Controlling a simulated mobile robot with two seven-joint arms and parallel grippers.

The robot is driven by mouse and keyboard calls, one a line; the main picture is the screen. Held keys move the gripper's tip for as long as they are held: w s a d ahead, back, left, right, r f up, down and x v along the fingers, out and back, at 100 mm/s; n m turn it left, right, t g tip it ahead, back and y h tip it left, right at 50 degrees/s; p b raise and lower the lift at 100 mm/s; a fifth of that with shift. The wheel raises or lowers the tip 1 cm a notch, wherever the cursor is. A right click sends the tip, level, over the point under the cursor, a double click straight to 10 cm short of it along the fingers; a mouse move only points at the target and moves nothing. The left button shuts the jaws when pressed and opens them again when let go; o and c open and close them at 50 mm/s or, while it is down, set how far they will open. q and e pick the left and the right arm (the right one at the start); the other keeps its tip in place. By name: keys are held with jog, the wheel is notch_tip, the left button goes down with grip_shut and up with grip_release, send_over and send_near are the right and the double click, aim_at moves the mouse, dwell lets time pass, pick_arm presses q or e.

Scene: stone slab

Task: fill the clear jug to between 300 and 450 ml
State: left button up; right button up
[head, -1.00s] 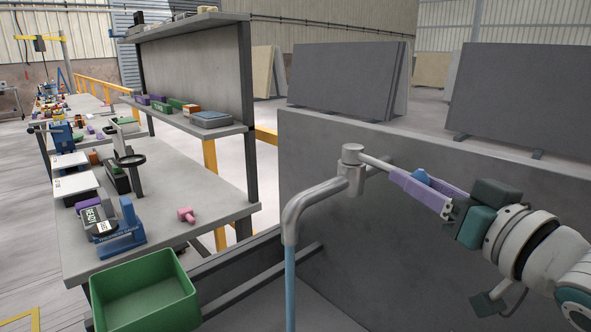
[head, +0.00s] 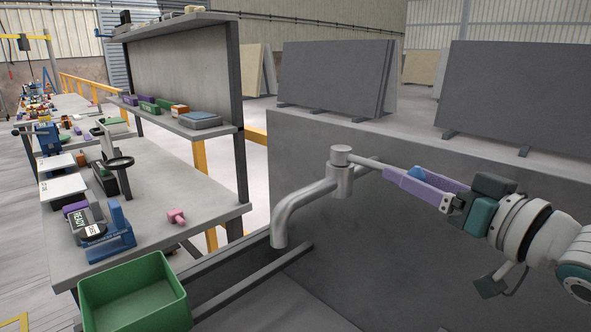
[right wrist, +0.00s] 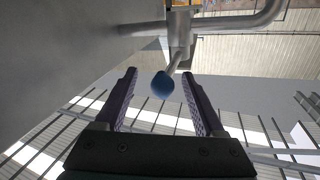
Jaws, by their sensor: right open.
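A grey metal tap (head: 341,180) stands out from the dark stone wall. Its bent spout (head: 283,232) points down, and no water shows below it. A lever (head: 366,163) runs from the tap's top and ends in a blue knob (head: 421,172). My right gripper (head: 402,172), with purple fingers, is open around the knob. The right wrist view shows the blue knob (right wrist: 162,85) between the two fingertips, with a gap on either side. The clear jug is in neither view. My left gripper is not in view.
A green bin (head: 136,296) stands at the lower left. Beside it a workbench (head: 180,190) carries a blue device with a READY display (head: 84,220) and a pink object (head: 176,216). Large stone slabs (head: 335,75) lean behind the wall.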

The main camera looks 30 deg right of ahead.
jog(key=s, duration=1)
jog(key=shift+b, duration=0.4)
jog(key=shift+w+a, duration=0.1)
